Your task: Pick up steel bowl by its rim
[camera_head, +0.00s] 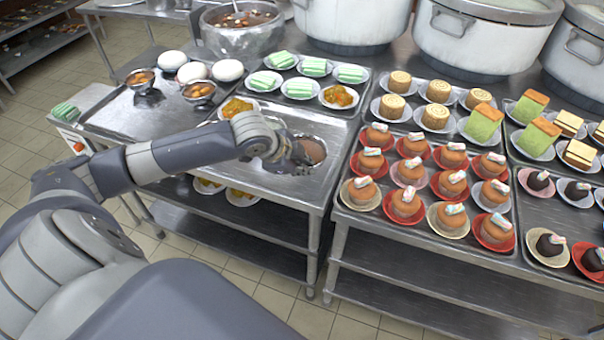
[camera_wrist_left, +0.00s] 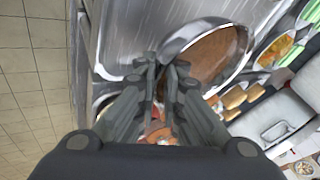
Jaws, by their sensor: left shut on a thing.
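The steel bowl (camera_head: 314,150) sits on the steel table near its right edge, with a brown inside or filling. My left gripper (camera_head: 298,158) is at the bowl's left side and hides part of it. In the left wrist view the bowl (camera_wrist_left: 215,58) shows large, its shiny rim running between the fingertips. My left gripper (camera_wrist_left: 165,72) is shut on that rim there. I cannot tell whether the bowl is lifted clear of the tabletop. My right gripper is not in view.
Plates with green cakes (camera_head: 314,66) and a plate of orange food (camera_head: 338,96) stand behind the bowl. A table of red plates with cupcakes (camera_head: 406,203) is at the right. A large soup pot (camera_head: 240,38) and white stockpots (camera_head: 352,22) stand at the back.

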